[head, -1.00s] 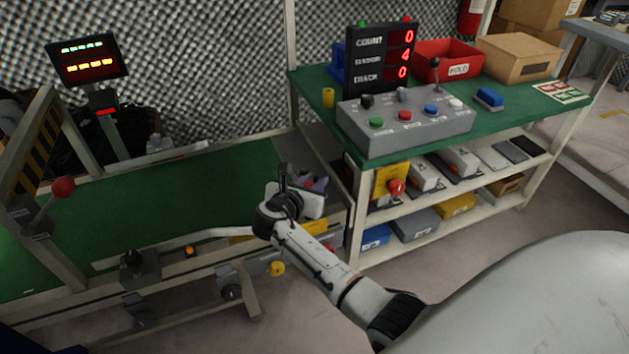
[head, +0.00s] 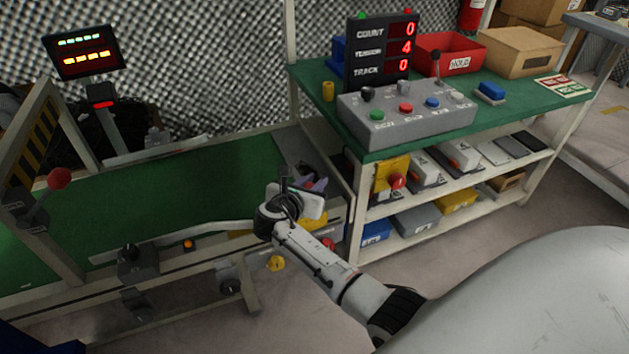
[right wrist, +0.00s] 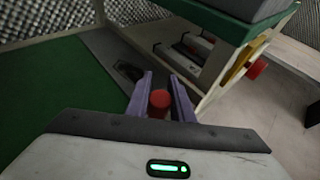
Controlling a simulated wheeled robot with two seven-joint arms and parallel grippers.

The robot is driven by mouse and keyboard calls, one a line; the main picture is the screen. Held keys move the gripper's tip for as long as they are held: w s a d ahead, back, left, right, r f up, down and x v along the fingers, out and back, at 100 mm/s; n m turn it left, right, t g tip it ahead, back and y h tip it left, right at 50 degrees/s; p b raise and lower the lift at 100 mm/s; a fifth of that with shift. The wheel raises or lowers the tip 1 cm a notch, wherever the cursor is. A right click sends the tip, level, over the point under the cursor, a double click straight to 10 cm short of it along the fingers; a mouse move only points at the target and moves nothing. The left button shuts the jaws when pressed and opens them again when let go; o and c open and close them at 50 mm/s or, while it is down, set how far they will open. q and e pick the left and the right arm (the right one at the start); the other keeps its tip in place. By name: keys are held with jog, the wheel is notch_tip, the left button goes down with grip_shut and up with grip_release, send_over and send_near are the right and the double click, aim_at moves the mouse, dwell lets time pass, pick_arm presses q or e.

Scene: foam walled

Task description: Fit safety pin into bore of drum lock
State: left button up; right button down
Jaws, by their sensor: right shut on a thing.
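My right gripper (head: 314,182) is over the right end of the green conveyor. In the right wrist view its purple fingers (right wrist: 163,88) are shut on a small red cylindrical piece (right wrist: 159,102), which looks like the head of the safety pin. The pin's shaft is hidden. In the head view the fingers are small and partly covered by my wrist, so the pin is hard to make out. My left gripper is not in view.
The green conveyor belt (head: 150,200) is clear. Right of it stands a green-topped bench (head: 385,150) with a grey button console (head: 405,118) and shelves below. A yellow box with a red button (head: 392,175) hangs on its near side, close to my right gripper.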

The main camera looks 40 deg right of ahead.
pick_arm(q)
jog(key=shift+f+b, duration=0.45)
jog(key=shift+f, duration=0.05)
pick_arm(e)
jog(key=shift+f, duration=0.85)
jog(key=c, duration=1.5)
grip_release()
jog(key=shift+o, duration=0.2)
jog(key=shift+a+r, duration=0.15)
pick_arm(q)
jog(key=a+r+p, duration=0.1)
jog(key=p, duration=0.1)
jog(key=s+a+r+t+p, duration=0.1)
jog(key=p, duration=0.1)
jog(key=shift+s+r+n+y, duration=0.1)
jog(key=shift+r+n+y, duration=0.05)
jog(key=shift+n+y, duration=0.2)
pick_arm(e)
jog(key=v, duration=1)
